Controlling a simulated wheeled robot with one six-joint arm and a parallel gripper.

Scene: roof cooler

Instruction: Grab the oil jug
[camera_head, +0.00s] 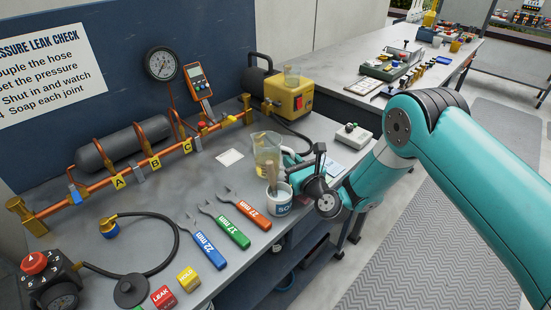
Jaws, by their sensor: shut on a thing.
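The oil jug (265,147) is a clear beaker-like jug with yellowish liquid low inside. It is upright at the right part of the grey bench, behind the white soap pot. My gripper (287,160) reaches it from the right and is shut on its right side, where the handle would be. The fingertips and the handle are partly hidden by the gripper body and the wrist. I cannot tell whether the jug's base touches the bench.
The soap pot (278,201) with a brush (271,176) stands close in front of the jug. A yellow pump (290,95) is behind it. Colored wrenches (228,227) lie to the left front. A pipe rig with a gauge (161,63) runs along the back.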

